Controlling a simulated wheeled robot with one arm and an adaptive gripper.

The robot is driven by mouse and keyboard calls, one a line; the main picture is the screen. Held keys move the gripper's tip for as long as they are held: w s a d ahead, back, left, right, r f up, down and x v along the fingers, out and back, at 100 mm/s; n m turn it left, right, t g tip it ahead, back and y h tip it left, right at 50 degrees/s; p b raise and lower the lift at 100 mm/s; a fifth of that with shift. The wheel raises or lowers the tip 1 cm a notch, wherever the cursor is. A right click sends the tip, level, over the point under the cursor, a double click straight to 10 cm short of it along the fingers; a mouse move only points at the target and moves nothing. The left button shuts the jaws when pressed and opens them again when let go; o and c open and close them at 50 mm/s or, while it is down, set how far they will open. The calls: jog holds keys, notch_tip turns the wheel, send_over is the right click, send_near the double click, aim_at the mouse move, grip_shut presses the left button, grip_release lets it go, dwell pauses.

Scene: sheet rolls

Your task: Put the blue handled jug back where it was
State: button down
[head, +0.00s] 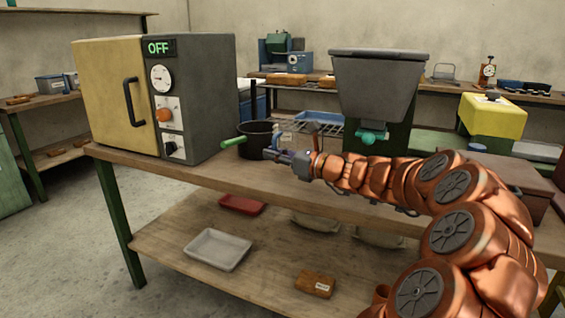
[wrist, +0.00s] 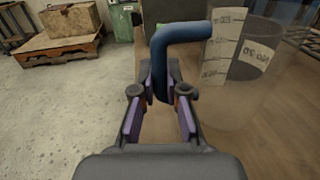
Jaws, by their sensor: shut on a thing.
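The blue handled jug (wrist: 238,85) is clear, with a printed scale and a "No 20" label, and fills the right of the wrist view. Its bent blue handle (wrist: 172,42) runs down between the fingers of my gripper (wrist: 160,92), which is shut on it. In the head view my gripper (head: 284,156) is over the bench top, close to a dark pot with a green handle (head: 234,142). The jug's see-through body is hard to make out there. I cannot tell whether its base touches the bench.
A yellow and grey oven (head: 205,95) reading OFF stands on the bench (head: 215,178) left of my gripper. A grey hopper (head: 378,85) with a teal tap stands behind my arm. A wire rack (head: 320,128) and blue tray are behind. The lower shelf holds trays.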

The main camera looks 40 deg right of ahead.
aim_at(282, 147)
jog(key=shift+w+d+f+b, duration=0.1)
jog(key=shift+w+d+b, duration=0.05)
jog(key=shift+w+d, duration=0.55)
jog(key=shift+w+d+f+b, duration=0.15)
jog(key=shift+w+d, duration=0.4)
jog(key=shift+d, duration=0.4)
jog(key=shift+w+d+b, duration=0.15)
jog(key=shift+w+d, duration=0.45)
jog(key=shift+d, duration=0.2)
notch_tip(282, 147, down, 4)
jog(key=shift+r+b, duration=0.15)
jog(key=shift+b, duration=0.8)
jog(key=shift+a+r, duration=0.1)
jog(key=c, duration=1.2)
grip_release()
